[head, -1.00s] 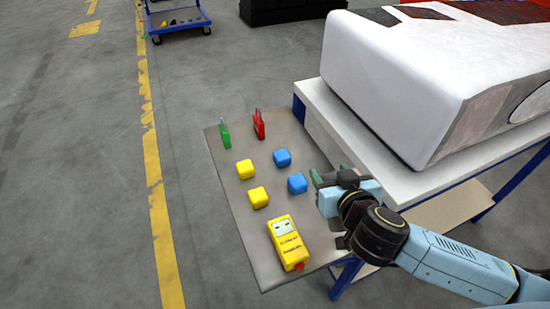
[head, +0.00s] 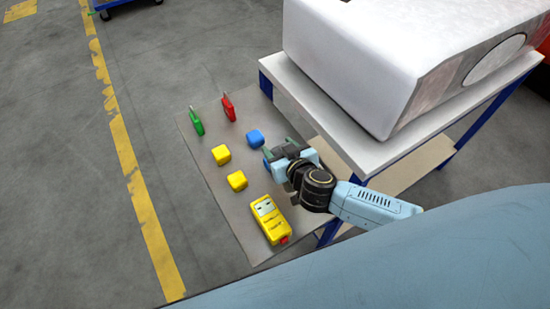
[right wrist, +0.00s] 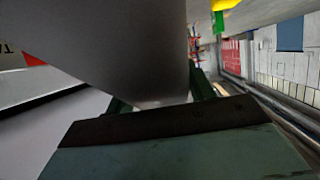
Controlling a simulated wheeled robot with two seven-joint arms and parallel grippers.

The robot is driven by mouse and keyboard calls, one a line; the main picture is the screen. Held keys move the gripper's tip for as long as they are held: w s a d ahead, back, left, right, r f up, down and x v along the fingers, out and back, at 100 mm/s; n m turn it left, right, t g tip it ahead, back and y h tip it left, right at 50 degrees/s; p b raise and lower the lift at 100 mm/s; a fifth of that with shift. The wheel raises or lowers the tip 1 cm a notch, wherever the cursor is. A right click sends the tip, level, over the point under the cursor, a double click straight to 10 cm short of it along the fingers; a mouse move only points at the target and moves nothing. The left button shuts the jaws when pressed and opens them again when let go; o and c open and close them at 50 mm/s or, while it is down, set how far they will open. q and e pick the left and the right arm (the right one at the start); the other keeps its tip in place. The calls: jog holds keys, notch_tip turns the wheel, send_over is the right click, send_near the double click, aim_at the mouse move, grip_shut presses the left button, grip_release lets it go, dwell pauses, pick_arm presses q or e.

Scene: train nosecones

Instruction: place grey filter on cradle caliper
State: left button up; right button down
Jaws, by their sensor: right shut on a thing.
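My right gripper (head: 270,150) is over the right edge of the grey board, beside the blue blocks. It partly covers the nearer blue block (head: 266,163). In the right wrist view my right gripper (right wrist: 162,100) is shut on a smooth grey thing (right wrist: 115,45) that fills much of the upper left. Its full shape is cut off, so I cannot tell from its form that it is the grey filter. The head view does not show it clearly. I cannot make out a cradle caliper. My left gripper is not in view.
The grey board (head: 212,185) carries two yellow blocks (head: 221,155), another blue block (head: 255,139), a green padlock (head: 197,122), a red padlock (head: 229,107) and a yellow device (head: 269,218). A white nosecone (head: 350,70) rests on the table (head: 375,158) to the right.

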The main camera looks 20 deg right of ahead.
jog(key=shift+w+f, duration=0.1)
jog(key=shift+f, duration=0.6)
notch_tip(320, 180, down, 3)
jog(key=shift+f+b, duration=0.1)
jog(key=shift+b, duration=0.9)
jog(key=c, duration=0.5)
grip_release()
